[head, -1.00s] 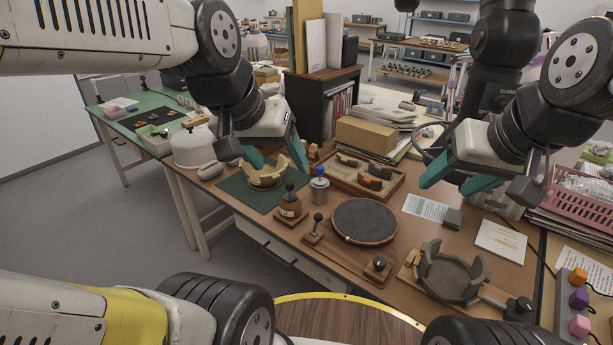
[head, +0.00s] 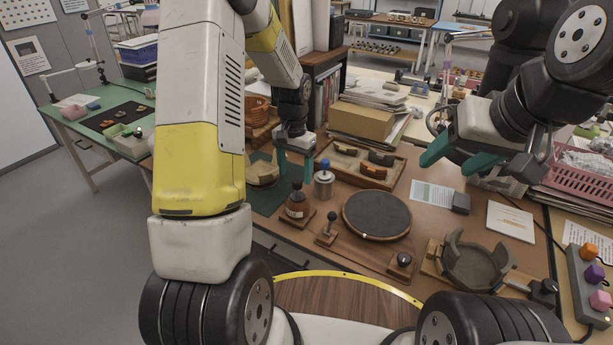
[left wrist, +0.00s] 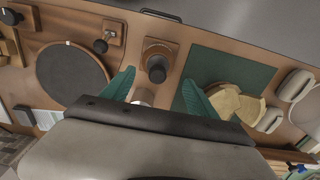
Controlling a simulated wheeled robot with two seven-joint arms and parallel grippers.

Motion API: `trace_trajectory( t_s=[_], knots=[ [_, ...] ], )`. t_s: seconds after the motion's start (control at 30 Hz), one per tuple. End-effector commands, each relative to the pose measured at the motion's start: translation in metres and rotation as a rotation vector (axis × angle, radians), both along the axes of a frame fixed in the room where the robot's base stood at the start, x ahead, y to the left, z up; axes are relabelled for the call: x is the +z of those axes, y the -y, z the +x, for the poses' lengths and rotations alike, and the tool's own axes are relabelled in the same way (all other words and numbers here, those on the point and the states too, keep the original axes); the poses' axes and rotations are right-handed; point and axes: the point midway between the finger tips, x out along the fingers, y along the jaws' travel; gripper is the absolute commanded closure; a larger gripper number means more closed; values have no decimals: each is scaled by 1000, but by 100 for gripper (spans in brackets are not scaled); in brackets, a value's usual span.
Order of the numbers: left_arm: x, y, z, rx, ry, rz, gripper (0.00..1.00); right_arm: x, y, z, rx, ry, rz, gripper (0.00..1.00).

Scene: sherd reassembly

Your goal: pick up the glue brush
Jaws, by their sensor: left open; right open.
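A brown glue bottle (head: 296,208) with a black knob-like top stands upright on a wooden block; I take the top to be the glue brush's handle (head: 297,186). In the left wrist view the black top (left wrist: 157,70) shows from above, between the finger tips. My left gripper (head: 295,172) is open and empty, pointing down above and behind the bottle, apart from it in the head view. The brush's bristles are hidden. My right gripper (head: 447,168) is open and empty above the right rear of the bench.
A metal jar with a blue knob (head: 323,184) stands close beside the bottle. A dark turntable (head: 377,214), a tray of sherds (head: 345,186) and a partly assembled vessel (head: 472,264) lie to the right. A green mat (head: 266,203) lies to the left.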

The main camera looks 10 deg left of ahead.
Motion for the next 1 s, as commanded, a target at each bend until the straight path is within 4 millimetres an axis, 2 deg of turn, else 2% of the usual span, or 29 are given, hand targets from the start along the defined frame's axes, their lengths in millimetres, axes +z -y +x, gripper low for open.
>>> trace_trajectory(
  t_s=[0.5,0.63,0.83,0.87,1.0],
  knots=[
    [-67,4,3,0,-4,0,32,0,0,0,0,0,0,43],
    [-76,4,3,1,-2,0,32,0,0,0,0,0,0,43],
    [-76,4,4,1,-1,0,32,0,0,0,0,0,0,43],
    [-76,4,4,0,-1,0,34,0,0,0,0,0,0,43],
    [-76,4,4,0,-2,1,61,0,0,0,0,0,0,43]
  ],
)
